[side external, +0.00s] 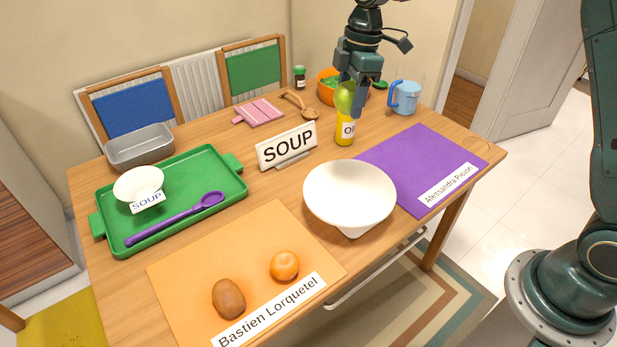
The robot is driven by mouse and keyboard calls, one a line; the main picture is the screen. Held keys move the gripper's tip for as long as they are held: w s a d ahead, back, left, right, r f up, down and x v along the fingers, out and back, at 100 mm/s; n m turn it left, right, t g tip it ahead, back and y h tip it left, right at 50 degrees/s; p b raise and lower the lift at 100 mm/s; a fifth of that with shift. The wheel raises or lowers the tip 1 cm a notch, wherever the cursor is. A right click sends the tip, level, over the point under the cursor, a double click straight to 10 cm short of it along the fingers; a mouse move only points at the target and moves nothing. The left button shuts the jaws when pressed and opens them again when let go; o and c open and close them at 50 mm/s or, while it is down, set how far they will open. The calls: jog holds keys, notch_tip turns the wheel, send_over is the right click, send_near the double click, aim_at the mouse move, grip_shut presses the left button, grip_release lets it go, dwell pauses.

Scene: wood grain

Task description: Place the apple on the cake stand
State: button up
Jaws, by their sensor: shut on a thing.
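My gripper (359,82) is near the back right of the table, pointing down. It is shut on a yellow-green rounded fruit, which I take to be the apple (345,97). The apple is partly hidden by the fingers. It overlaps the top of a yellow bottle in the picture; I cannot tell whether they touch. The white cake stand (350,190), a wide round top on a narrow foot, stands at the front right of the table, below the gripper in the picture. Its top is empty.
The yellow bottle (345,132) and SOUP sign (287,146) stand behind the cake stand. A purple mat (425,160) lies right, with a blue pitcher (404,97) behind. An orange bowl (327,88) is at the back. An orange mat (270,225) and green tray (225,190) lie left.

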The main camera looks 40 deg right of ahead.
jog(key=r, duration=0.2)
send_over(323, 186)
jog(key=shift+d+f, duration=0.25)
jog(key=shift+f, duration=0.1)
notch_tip(323, 186, down, 20)
jog(key=shift+r, duration=0.1)
dwell(0.7)
jog(key=o, duration=1)
jog(key=shift+o, duration=0.2)
notch_tip(323, 186, up, 12)
jog(key=d, duration=0.1)
jog(key=shift+s+d, duration=0.2)
jog(key=shift+s, duration=0.05)
